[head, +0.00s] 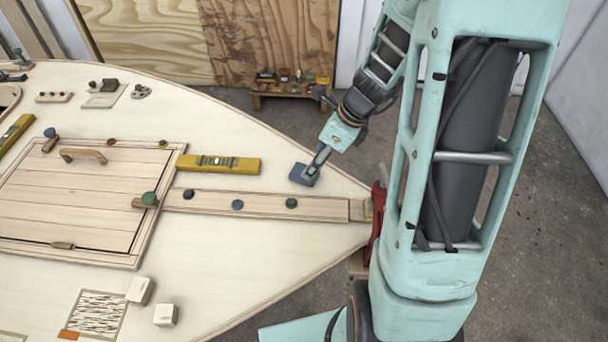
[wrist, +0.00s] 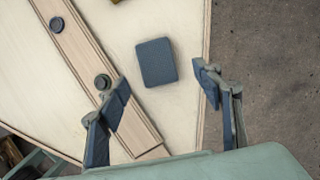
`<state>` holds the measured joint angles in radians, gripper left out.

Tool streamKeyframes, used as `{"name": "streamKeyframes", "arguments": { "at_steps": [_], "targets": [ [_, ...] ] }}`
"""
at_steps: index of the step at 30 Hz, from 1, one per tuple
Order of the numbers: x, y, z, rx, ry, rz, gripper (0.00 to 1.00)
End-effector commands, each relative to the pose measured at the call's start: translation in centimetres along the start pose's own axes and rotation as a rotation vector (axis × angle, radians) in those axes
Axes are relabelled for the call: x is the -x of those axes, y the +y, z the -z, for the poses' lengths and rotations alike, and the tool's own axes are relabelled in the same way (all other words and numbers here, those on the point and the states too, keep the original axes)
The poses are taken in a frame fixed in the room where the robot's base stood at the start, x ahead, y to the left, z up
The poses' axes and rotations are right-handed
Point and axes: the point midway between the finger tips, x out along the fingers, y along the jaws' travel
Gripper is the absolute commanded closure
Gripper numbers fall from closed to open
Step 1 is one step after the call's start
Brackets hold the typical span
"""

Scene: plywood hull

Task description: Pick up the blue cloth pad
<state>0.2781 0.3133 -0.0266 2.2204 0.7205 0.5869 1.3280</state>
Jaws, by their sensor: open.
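The blue cloth pad (wrist: 156,62) is a small dark blue-grey rounded rectangle lying flat on the pale hull deck. In the head view the pad (head: 299,175) lies just beyond the wooden strip, close to the hull's edge, partly hidden by my gripper. My gripper (wrist: 162,79) is open, its two fingers apart and empty. In the wrist view the pad shows between and beyond the fingertips, with a gap to each. In the head view my gripper (head: 314,167) is over the pad's right side; I cannot tell its exact height above the deck.
A wooden strip (head: 230,204) with several dark round knobs runs beside the pad. A yellow level (head: 218,164) lies to the left. A hatch with a handle (head: 84,155) is farther left. A red clamp (head: 377,212) grips the hull's tip. Bare deck surrounds the pad.

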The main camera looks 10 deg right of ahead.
Motion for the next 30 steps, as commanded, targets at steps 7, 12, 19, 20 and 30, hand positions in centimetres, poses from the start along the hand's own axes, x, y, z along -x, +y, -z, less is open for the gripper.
{"name": "streamKeyframes", "arguments": {
  "at_steps": [7,12,19,20,30],
  "targets": [
    [-3.3,0.5,-0.4,0.001,0.0,-0.003,0.4],
    [-5.1,0.5,-0.4,-0.001,0.0,-0.001,0.4],
    [-5.2,0.4,-0.5,0.0,0.0,0.001,0.4],
    [-5.2,0.4,-0.5,0.0,0.0,0.001,0.4],
    [-5.2,0.4,-0.5,0.001,0.0,0.001,0.76]
  ]
}}
